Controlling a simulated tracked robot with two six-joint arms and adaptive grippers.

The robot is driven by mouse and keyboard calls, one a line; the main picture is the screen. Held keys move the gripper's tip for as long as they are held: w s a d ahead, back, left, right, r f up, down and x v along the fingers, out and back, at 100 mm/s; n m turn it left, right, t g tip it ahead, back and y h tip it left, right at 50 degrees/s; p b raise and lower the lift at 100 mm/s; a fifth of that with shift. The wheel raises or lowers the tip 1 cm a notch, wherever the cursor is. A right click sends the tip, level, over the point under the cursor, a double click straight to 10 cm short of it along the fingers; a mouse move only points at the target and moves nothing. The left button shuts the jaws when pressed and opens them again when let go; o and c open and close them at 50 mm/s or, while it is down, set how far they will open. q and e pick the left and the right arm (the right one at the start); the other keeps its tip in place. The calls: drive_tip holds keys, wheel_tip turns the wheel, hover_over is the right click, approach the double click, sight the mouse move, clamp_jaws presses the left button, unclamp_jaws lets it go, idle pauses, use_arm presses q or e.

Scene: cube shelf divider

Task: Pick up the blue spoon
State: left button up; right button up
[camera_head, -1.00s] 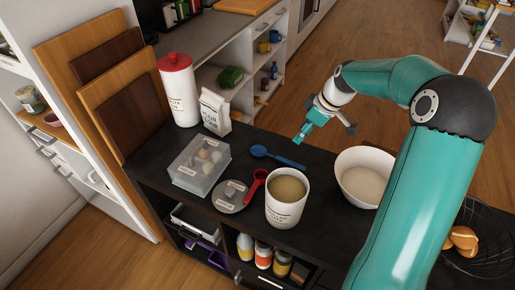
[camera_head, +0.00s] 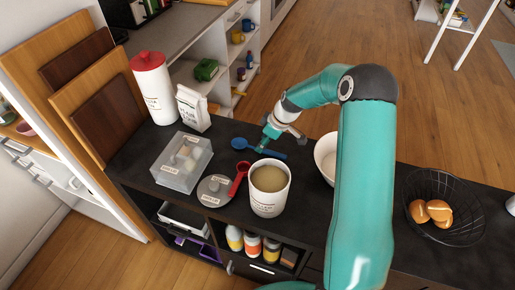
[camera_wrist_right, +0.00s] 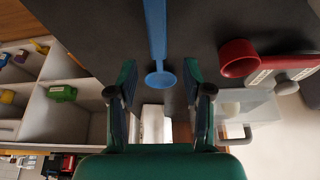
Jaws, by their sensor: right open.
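The blue spoon (camera_head: 283,154) lies on the dark countertop, its bowl to the left and its handle to the right, behind the tub of brown powder. My right gripper (camera_head: 265,144) is over the spoon in the head view and covers part of its middle. In the right wrist view the spoon (camera_wrist_right: 156,35) runs down from the top edge, and its round end shows between the two teal fingers. The right gripper (camera_wrist_right: 160,72) is open, with no visible contact with the spoon. My left gripper is not in view.
A white bowl (camera_head: 325,158) is to the right. A clear egg box (camera_head: 182,163), a flour bag (camera_head: 193,107) and a red-lidded canister (camera_head: 154,90) are to the left. A wire basket (camera_head: 447,205) is far right.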

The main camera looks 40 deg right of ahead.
drive_tip(key=shift+p+x, duration=0.45)
drive_tip(key=shift+x, duration=1.45)
clamp_jaws()
